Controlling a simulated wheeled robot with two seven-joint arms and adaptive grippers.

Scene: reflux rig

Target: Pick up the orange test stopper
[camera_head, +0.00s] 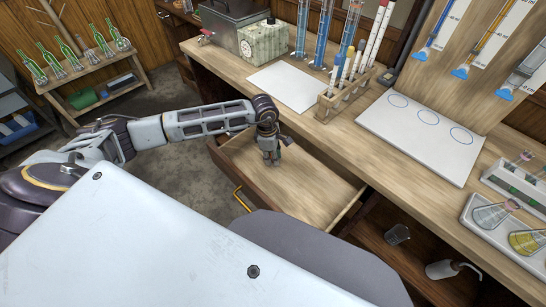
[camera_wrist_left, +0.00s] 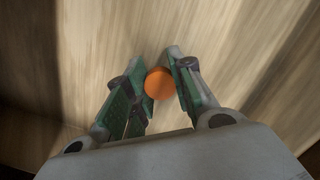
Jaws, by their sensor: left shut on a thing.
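The orange test stopper (camera_wrist_left: 158,84) shows in the left wrist view as a round orange shape between the fingertips of my left gripper (camera_wrist_left: 163,74). The fingers touch it from both sides, shut on it. In the head view my left gripper (camera_head: 271,158) points down into the open drawer (camera_head: 310,195); the stopper is hidden there. I cannot tell whether the stopper is clear of the drawer bottom. My right gripper is in neither view.
The bench top (camera_head: 365,150) lies beyond, with a white sheet (camera_head: 283,86), a test tube rack (camera_head: 343,95) and a white mat with blue circles (camera_head: 420,140).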

